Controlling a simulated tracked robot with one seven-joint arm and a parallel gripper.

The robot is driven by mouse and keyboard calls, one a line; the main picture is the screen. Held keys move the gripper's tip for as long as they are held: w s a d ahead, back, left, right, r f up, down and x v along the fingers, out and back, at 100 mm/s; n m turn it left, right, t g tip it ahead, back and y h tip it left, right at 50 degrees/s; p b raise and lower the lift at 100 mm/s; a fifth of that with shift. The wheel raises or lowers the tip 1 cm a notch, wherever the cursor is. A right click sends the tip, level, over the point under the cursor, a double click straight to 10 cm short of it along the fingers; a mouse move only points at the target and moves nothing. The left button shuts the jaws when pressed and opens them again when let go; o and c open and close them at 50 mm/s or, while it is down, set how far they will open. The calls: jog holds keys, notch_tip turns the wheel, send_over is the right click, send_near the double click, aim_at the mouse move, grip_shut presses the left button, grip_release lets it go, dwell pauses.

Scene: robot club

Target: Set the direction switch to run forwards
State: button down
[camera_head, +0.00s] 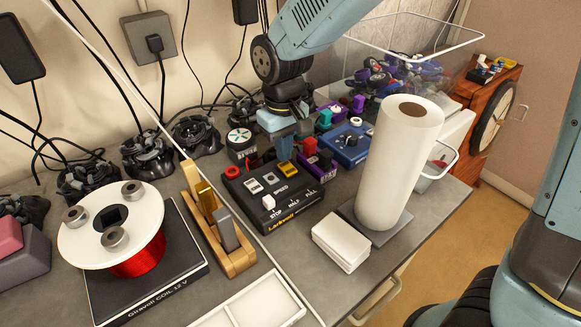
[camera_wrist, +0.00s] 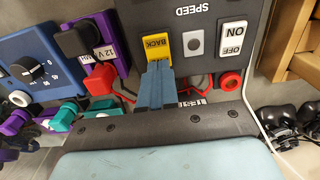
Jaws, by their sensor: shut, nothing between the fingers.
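The black control box (camera_head: 270,217) stands on the bench with SPEED, STOP, HALF and FULL printed on it. Its yellow direction rocker (camera_head: 289,169) is at the back right of the box. In the wrist view the yellow rocker (camera_wrist: 157,44) shows the word BACK; its other end is hidden behind my fingers, and I cannot tell which end is pressed down. My gripper (camera_head: 285,155) is shut and empty, pointing down at the rocker. In the wrist view my fingertips (camera_wrist: 159,66) overlap the rocker's near edge; I cannot tell whether they touch.
A white ON/OFF rocker (camera_wrist: 232,37), a grey button (camera_wrist: 196,41) and a red knob (camera_wrist: 230,81) are nearby on the box. A purple 12 V box (camera_wrist: 100,45) and a blue dial box (camera_wrist: 35,62) stand beside it. A paper roll (camera_head: 401,165) stands to the right.

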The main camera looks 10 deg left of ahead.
jog(key=shift+f, duration=0.8)
dwell(0.8)
jog(key=shift+r, duration=3.5)
